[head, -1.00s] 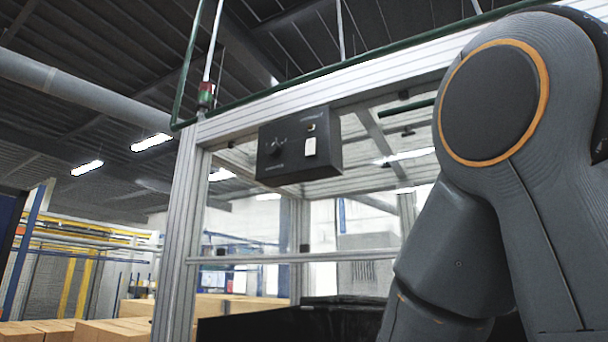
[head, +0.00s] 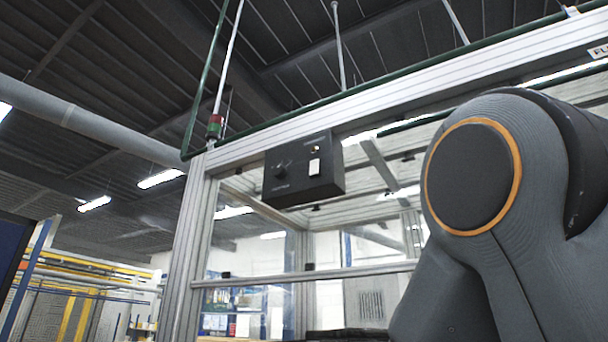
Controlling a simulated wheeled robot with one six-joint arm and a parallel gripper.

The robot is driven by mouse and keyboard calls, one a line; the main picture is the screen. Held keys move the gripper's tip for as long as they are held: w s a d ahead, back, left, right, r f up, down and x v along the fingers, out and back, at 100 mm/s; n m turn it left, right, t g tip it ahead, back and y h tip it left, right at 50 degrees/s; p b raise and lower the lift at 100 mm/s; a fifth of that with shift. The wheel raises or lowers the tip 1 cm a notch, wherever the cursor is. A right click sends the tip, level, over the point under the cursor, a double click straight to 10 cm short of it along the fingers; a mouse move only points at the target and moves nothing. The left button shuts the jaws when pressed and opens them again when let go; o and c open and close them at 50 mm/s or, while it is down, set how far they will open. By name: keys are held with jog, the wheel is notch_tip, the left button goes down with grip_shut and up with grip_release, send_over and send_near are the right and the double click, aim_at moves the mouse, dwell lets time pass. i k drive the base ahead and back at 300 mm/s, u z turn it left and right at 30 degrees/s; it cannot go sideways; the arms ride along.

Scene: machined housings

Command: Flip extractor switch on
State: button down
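A black control box (head: 330,180) hangs under the top rail of the aluminium frame in the head view. Its front carries a dark rotary knob (head: 281,172) on the left and a white rocker switch (head: 314,167) on the right, with a small yellowish lamp (head: 315,149) above the rocker. The labels are too small to read, and I cannot tell which control is the extractor switch or its setting. My arm fills the right side, apart from the box in the picture. My gripper is out of view.
An aluminium-framed enclosure with a left post (head: 187,262) and a crossbar (head: 310,276) stands ahead. A red and green stack light (head: 215,127) is at its top left corner. A green pipe (head: 200,80) runs along the top.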

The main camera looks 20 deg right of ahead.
aim_at(314, 165)
jog(key=k, duration=0.45)
jog(key=u, duration=1.2)
jog(key=i, duration=0.6)
jog(key=z, duration=1)
